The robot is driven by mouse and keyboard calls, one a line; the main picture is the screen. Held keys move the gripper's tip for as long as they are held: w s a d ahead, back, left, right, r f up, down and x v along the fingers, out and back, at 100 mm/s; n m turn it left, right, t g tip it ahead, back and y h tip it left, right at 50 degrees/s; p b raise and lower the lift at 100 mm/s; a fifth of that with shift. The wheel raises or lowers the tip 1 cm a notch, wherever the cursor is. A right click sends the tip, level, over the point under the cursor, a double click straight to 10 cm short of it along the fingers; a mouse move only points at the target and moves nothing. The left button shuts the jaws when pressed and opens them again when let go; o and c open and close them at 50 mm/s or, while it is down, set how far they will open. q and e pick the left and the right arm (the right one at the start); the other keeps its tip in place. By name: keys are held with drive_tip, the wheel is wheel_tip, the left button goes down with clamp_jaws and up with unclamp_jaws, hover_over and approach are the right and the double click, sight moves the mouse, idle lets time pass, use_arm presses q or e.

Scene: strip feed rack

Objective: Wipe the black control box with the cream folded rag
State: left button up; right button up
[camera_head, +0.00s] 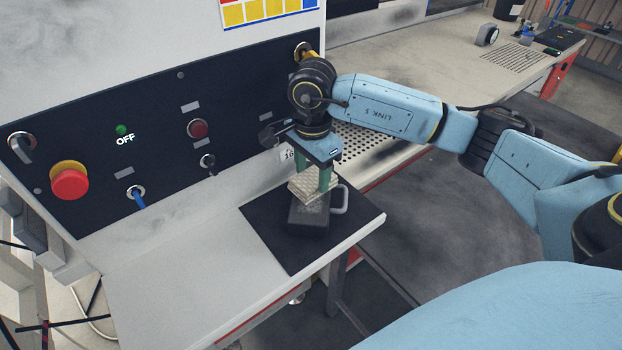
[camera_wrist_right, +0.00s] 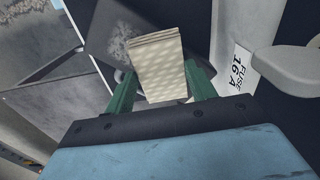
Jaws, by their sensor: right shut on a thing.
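The cream folded rag (camera_head: 308,188) is a flat layered pad held between the green fingers of my right gripper (camera_head: 326,178). It also shows in the right wrist view (camera_wrist_right: 160,68), between both fingers. The black control box (camera_head: 308,217) stands on a black mat (camera_head: 268,236), directly below the rag. A pale, dusty patch shows on the box in the right wrist view (camera_wrist_right: 124,42). The rag covers part of the box's top, and I cannot tell whether they touch. My left gripper is not in view.
A light grey handle (camera_head: 341,200) stands at the box's right side. Behind is a dark control panel (camera_head: 235,110) with a red emergency button (camera_head: 69,182), keys and switches. The white worktop (camera_head: 180,285) is clear left of the mat. A perforated plate (camera_head: 385,140) lies behind the arm.

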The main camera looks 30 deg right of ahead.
drive_tip(key=shift+w+d+f+b, duration=0.1)
drive_tip(key=shift+w+d+b, duration=0.4)
drive_tip(key=shift+w+d, duration=0.45)
drive_tip(key=shift+s+a+r+p, duration=0.15)
drive_tip(key=shift+s+a+p, duration=0.15)
drive_tip(key=shift+s+a, duration=0.45)
drive_tip(key=shift+s+a+r+p, duration=0.1)
drive_tip(key=shift+s+a+p, duration=0.15)
drive_tip(key=shift+s+a, duration=0.45)
drive_tip(key=shift+s+a+f, duration=0.1)
drive_tip(key=shift+s+a, duration=0.35)
drive_tip(key=shift+s, duration=0.2)
drive_tip(key=shift+s+a+f, duration=0.1)
drive_tip(key=shift+s+a, duration=0.35)
drive_tip(key=shift+s, duration=0.15)
drive_tip(key=shift+w+d+b, duration=0.65)
drive_tip(key=shift+w+d, duration=0.25)
drive_tip(key=shift+w, duration=0.2)
drive_tip(key=shift+w+d+r+b, duration=0.1)
drive_tip(key=shift+w+d+b, duration=0.2)
drive_tip(key=shift+w+d, duration=0.35)
drive_tip(key=shift+w+d+b, duration=0.55)
drive_tip(key=shift+w+d, duration=0.15)
drive_tip(key=shift+w, duration=0.2)
drive_tip(key=shift+s+a+p, duration=0.35)
drive_tip(key=shift+s+a, duration=0.8)
drive_tip(key=shift+s, duration=0.2)
drive_tip(key=shift+s+a+p, duration=0.3)
drive_tip(key=shift+s+a, duration=0.85)
drive_tip(key=shift+s, duration=0.2)
